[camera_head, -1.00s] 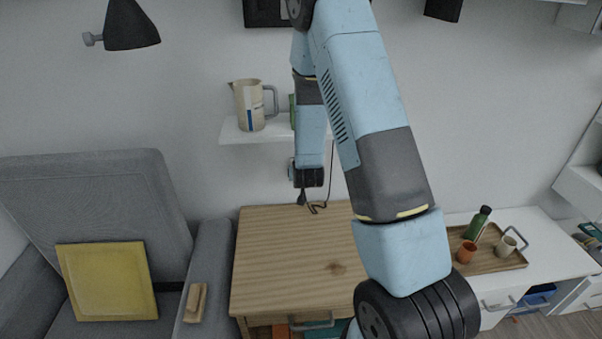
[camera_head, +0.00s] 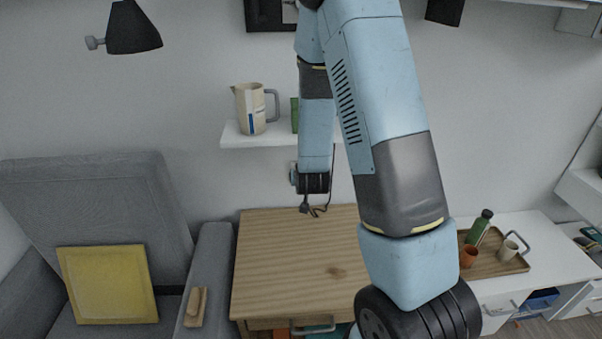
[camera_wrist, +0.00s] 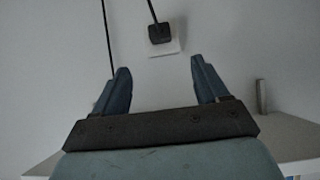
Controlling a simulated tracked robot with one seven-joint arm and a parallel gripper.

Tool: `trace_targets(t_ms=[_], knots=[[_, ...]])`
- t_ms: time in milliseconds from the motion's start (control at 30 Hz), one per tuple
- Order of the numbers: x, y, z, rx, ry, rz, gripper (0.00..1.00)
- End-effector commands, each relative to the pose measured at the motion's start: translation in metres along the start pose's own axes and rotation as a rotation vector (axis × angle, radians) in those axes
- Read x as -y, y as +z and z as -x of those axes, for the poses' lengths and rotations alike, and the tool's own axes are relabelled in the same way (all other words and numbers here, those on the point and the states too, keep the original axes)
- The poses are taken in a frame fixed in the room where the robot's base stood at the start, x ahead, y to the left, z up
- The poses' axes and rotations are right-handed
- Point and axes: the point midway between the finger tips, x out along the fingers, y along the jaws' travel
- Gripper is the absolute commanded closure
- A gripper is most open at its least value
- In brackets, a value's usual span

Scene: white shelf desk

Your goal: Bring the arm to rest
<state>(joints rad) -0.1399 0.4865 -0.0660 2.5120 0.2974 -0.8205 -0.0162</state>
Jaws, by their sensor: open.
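My gripper (camera_wrist: 160,85) shows in the wrist view with its two blue-grey fingers spread wide and nothing between them. Beyond the fingers is a pale wall with a dark plug (camera_wrist: 159,33) in a white socket plate and cords running up from it. In the head view my arm is raised and bent over the scene, and its far part hangs down in front of the wall above the wooden table (camera_head: 290,260). The gripper's fingers cannot be made out in the head view.
A wall shelf (camera_head: 240,138) with a beige pitcher (camera_head: 250,110) and a green item (camera_head: 295,114) is close to my arm. A grey armchair (camera_head: 95,210) with a yellow cushion (camera_head: 107,285) is at left. A tray (camera_head: 490,264) with a bottle and cups is at right. The tabletop is bare.

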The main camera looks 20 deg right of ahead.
Motion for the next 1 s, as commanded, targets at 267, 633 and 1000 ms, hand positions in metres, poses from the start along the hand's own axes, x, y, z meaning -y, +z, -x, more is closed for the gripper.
trace_targets(t_ms=[267,633,1000], knots=[[0.002,-0.009,0.007,0.01,-0.011,-0.006,0.26],[0.009,-0.059,0.068,0.108,-0.091,-0.025,0.26],[0.007,-0.095,0.148,0.207,-0.157,-0.003,0.26]])
